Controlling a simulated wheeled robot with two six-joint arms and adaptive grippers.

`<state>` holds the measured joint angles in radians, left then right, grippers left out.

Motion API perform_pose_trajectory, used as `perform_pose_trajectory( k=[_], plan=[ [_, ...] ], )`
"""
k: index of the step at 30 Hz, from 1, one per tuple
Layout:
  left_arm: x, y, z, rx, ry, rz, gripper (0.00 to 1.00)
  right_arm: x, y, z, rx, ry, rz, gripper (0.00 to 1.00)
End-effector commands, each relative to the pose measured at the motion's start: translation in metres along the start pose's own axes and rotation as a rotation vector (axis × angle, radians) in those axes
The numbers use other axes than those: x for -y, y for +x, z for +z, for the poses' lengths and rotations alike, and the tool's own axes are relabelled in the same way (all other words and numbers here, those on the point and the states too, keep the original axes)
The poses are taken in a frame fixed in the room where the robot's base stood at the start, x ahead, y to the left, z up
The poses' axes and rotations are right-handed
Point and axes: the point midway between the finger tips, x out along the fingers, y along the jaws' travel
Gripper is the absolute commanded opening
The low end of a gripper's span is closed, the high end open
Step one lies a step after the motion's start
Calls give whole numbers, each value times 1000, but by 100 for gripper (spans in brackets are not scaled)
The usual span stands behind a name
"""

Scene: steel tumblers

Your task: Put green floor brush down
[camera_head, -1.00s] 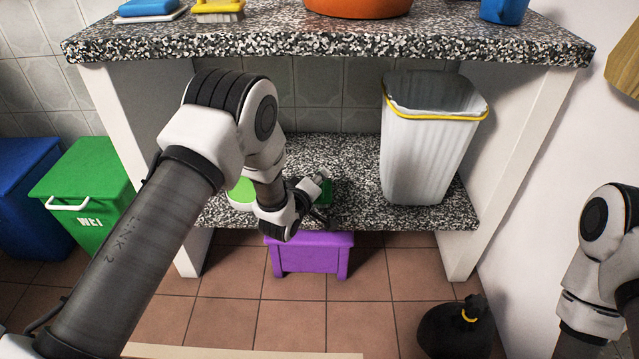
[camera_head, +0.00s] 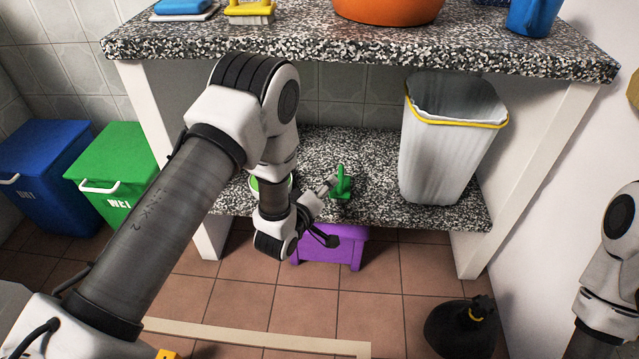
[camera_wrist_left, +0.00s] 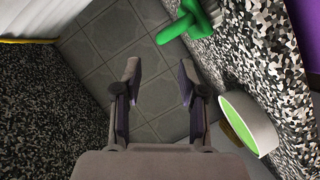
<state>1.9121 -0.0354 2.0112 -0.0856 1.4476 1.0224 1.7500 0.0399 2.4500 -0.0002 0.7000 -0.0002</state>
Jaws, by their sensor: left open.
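The green floor brush (camera_head: 342,184) stands on the speckled lower shelf (camera_head: 385,202), left of the white bin, with its handle pointing up. In the left wrist view the green brush (camera_wrist_left: 188,24) is beyond the fingertips, towards the upper right, and clear of them. My left gripper (camera_head: 330,212) is open and empty, in front and to the left of the brush at the shelf's front edge. Its two spread fingers (camera_wrist_left: 158,70) show nothing between them in the wrist view. My right arm shows at the right edge, but its gripper is out of view.
A white container with green inside (camera_wrist_left: 252,122) is close to my left gripper. A white bin (camera_head: 448,150) stands on the shelf's right. The speckled upper counter (camera_head: 350,48) is overhead. A purple stool (camera_head: 340,248) is below; a black bag (camera_head: 462,328) lies on the floor.

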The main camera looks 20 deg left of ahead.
Motion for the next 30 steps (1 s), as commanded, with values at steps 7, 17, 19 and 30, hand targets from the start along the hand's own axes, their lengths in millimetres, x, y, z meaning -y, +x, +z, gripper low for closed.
perform_pose_trajectory(
  k=[7, 17, 19, 30],
  plan=[
    [0, -35, 0, 0, 0, -1, 41, 0, -17, 0, 0, 0, 0, 0],
    [67, -76, 36, 166, 196, -259, 41, 0, -15, 0, 0, 0, 0, 0],
    [113, -121, 62, 342, 345, -436, 41, 0, -16, 0, 0, 0, 0, 0],
    [192, -328, 124, 1160, 719, -764, 41, 0, -16, 0, 0, 0, 0, 0]
  ],
)
